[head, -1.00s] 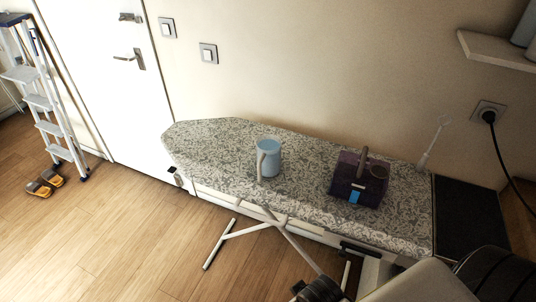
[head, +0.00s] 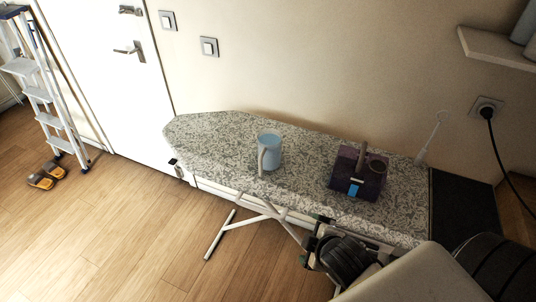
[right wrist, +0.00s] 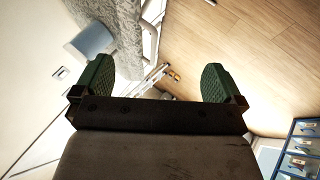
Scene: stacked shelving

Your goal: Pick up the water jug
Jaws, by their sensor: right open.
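The water jug (head: 270,150) is light blue with a pale handle on its front-left side. It stands upright on the patterned ironing board (head: 215,150), near its middle. My right gripper (head: 312,242) is at the front edge of the board, to the right of the jug and nearer to me, apart from it. In the right wrist view the gripper (right wrist: 159,68) is open, its two green pads wide apart with nothing between them. The jug (right wrist: 92,40) shows there at the upper left, outside the pads. My left gripper is not in view.
A dark purple caddy (head: 357,172) stands on the board, right of the jug. A wall shelf (head: 495,48) juts out at the upper right, above a socket with a black cable (head: 497,150). A stepladder (head: 45,95) and slippers (head: 46,176) are at the left. The front-left floor is clear.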

